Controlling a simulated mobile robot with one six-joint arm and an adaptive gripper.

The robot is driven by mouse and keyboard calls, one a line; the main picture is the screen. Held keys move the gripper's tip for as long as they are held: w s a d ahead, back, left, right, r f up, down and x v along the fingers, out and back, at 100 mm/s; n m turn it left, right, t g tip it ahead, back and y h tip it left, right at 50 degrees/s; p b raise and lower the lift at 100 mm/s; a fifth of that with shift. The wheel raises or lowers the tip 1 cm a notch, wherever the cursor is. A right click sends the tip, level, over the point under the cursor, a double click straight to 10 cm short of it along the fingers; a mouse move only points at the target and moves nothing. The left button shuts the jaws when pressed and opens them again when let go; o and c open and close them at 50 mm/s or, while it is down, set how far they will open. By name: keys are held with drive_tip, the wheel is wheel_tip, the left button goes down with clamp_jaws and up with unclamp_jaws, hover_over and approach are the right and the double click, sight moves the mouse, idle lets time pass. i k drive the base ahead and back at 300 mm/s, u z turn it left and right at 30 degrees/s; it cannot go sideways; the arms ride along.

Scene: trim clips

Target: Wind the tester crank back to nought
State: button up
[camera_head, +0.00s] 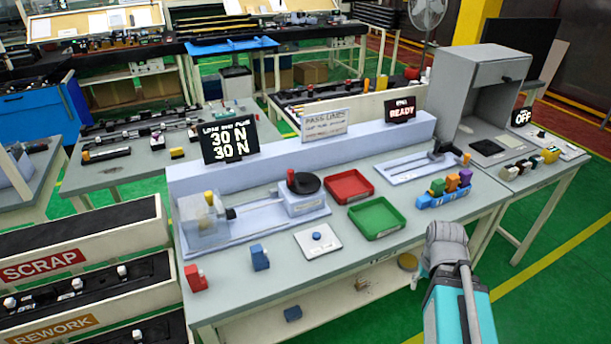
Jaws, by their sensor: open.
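The tester (262,222) is a pale blue rig on the grey bench. Its crank is a black disc (307,184) with a red knob (291,177) at its left side, on a block at the rig's right end. A black display (230,141) behind the rig reads 30 N on both its lines, load and peak. A yellow clip (209,198) stands at the rig's left end, by a clear guard. My gripper (445,237) is open, over the bench's front right edge, well to the right of the crank and apart from it. Its fingertips are hard to make out.
A red tray (349,187) and a green tray (377,218) lie right of the crank. A white plate with a blue button (317,237) lies in front. A blue holder (444,199) carries coloured clips. Red (195,278) and blue (260,257) clips stand near the front edge.

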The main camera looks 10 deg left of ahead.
sight(300, 182)
drive_tip(key=z, duration=0.3)
drive_tip(key=k, duration=0.9)
drive_tip(key=u, duration=1)
drive_tip(key=i, duration=1)
